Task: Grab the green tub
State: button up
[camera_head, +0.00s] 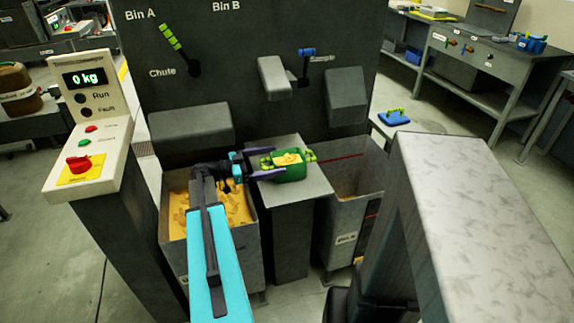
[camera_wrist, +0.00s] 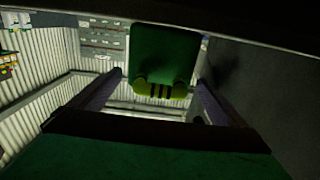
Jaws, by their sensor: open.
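The green tub (camera_head: 291,173) stands on a grey ledge (camera_head: 310,186) in the middle of the head view and has yellow-orange material in it. It has yellow-green handles on its left and right sides. My gripper (camera_head: 277,161) reaches in from the left with its purple fingers apart, one on the far side and one on the near side of the tub's left end. In the wrist view the tub (camera_wrist: 165,52) shows between the fingertips, with a dark-striped handle facing me. I cannot tell whether either finger touches it.
A bin of yellow-orange material (camera_head: 173,214) stands left of the ledge, and a mostly empty grey bin (camera_head: 340,215) stands to its right. The dark machine panel (camera_head: 240,60) rises behind. A control post (camera_head: 85,140) reads 0 kg at left. A grey cabinet (camera_head: 480,200) is at right.

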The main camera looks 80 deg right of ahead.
aim_at(284, 151)
jog(key=shift+p+x, duration=0.5)
jog(key=shift+x, duration=2)
jog(key=c, duration=1.3)
jog(key=shift+r, duration=0.2)
jog(key=shift+r, duration=0.45)
jog(key=w+a+r+b, duration=0.1)
jog(key=w+a+r, duration=0.1)
jog(key=a, duration=0.5)
jog(key=w+a+r+b, duration=0.1)
jog(key=w+a, duration=0.4)
jog(key=a, duration=0.2)
jog(key=shift+a+r, duration=0.25)
jog(key=shift+r, duration=0.15)
